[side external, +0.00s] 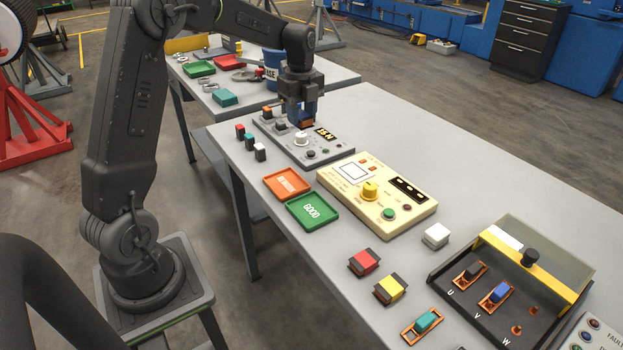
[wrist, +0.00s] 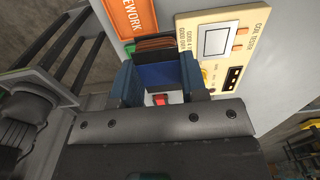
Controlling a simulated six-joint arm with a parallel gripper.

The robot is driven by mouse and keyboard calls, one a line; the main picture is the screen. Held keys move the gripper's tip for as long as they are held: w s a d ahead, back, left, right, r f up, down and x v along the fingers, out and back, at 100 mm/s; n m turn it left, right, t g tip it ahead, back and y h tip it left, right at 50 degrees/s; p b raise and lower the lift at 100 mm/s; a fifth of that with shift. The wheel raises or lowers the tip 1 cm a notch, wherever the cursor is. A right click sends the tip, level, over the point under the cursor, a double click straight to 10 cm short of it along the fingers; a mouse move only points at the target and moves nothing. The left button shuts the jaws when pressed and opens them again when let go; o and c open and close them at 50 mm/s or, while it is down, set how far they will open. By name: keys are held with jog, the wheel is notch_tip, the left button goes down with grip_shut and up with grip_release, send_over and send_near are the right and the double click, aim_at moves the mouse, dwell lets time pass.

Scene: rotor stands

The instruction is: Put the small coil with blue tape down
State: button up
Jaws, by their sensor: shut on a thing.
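In the wrist view, the blue tape (wrist: 158,75) sits between the two dark blue fingers, with the brown end (wrist: 155,43) beyond. Whether the coil touches the device is hard to tell. Another blue coil (side external: 496,292) sits in the dark fixture (side external: 455,297), at the mark V.
An orange tray (side external: 287,184) and a green GOOD tray (side external: 313,210) lie beside the cream coil tester (side external: 376,198). Red (side external: 364,262), yellow (side external: 390,289) and teal (side external: 425,321) coils lie nearer. Small coloured parts (side external: 249,140) stand left of the grey device. Bare table surrounds the white block (side external: 436,236).

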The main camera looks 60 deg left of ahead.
jog(key=s+d+f, duration=0.3)
jog(key=s+f, duration=0.1)
jog(key=s, duration=0.8)
send_over(312, 211)
notch_tip(312, 211, down, 8)
jog(key=shift+r, duration=0.15)
jog(key=shift+f, duration=1.95)
jog(key=shift+f, duration=0.1)
jog(key=o, duration=1)
jog(key=shift+f, duration=0.1)
